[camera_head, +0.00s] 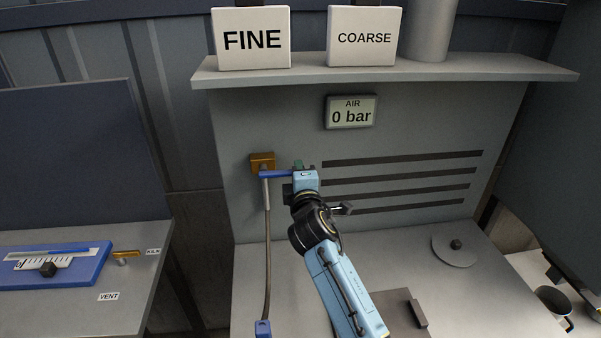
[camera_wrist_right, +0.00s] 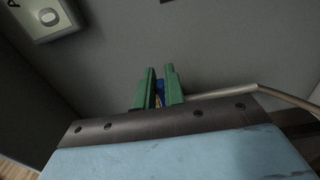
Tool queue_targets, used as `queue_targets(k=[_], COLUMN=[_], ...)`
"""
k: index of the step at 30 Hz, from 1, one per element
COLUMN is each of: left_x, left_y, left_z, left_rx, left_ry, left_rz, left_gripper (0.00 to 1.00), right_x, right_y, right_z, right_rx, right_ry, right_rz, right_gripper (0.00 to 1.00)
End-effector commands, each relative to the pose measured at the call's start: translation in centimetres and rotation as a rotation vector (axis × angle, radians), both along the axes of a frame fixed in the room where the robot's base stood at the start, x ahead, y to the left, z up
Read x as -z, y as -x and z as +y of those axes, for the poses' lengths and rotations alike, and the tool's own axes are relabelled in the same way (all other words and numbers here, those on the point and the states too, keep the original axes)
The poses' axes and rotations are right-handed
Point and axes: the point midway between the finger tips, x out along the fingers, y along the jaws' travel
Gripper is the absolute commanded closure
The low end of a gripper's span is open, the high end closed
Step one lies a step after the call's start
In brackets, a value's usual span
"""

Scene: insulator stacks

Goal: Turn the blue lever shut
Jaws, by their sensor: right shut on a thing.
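The blue lever (camera_head: 275,174) sticks out level to the right from below a brass valve block (camera_head: 262,161) on the grey back panel. My right gripper (camera_head: 299,167) is at the lever's right end. In the right wrist view the green fingers (camera_wrist_right: 158,92) are shut on the blue lever (camera_wrist_right: 160,90), with a bit of it showing between them. The lever's far end is hidden by the gripper. My left gripper is not in view.
A hose (camera_head: 267,235) hangs from the valve to a blue fitting (camera_head: 263,328). Signs FINE (camera_head: 252,39) and COARSE (camera_head: 364,38) stand on the shelf (camera_head: 470,73). A round plate (camera_head: 455,251) lies at right. A side bench (camera_head: 60,315) holds a blue scale unit (camera_head: 60,265).

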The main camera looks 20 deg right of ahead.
Motion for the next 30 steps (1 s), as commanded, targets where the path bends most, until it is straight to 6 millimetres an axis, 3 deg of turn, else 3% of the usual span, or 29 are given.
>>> queue_targets(k=[1, 2, 7, 15, 20, 30], left_x=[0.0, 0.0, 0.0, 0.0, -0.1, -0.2], left_y=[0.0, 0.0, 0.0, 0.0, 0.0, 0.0], left_z=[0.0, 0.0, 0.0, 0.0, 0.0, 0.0], left_rx=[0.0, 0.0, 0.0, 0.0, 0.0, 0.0], left_ry=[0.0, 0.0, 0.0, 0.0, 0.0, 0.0], left_rz=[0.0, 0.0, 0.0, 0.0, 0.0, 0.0], left_gripper=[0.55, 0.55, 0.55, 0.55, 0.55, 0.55], right_x=[0.2, 0.2, 0.2, 0.1, 0.1, 0.2], right_y=[0.0, 0.0, 0.0, 0.1, 1.2, 8.0], right_z=[0.0, 0.0, 0.0, 0.0, 0.2, 1.6], right_rx=[-0.001, -0.001, -0.001, -0.001, 0.0, -0.001], right_ry=[-0.004, -0.004, -0.003, 0.0, 0.001, -0.002], right_rz=[0.003, 0.003, 0.003, 0.002, 0.002, 0.004], right_gripper=[1.0, 0.88, 0.67, 0.67, 0.67, 0.67])
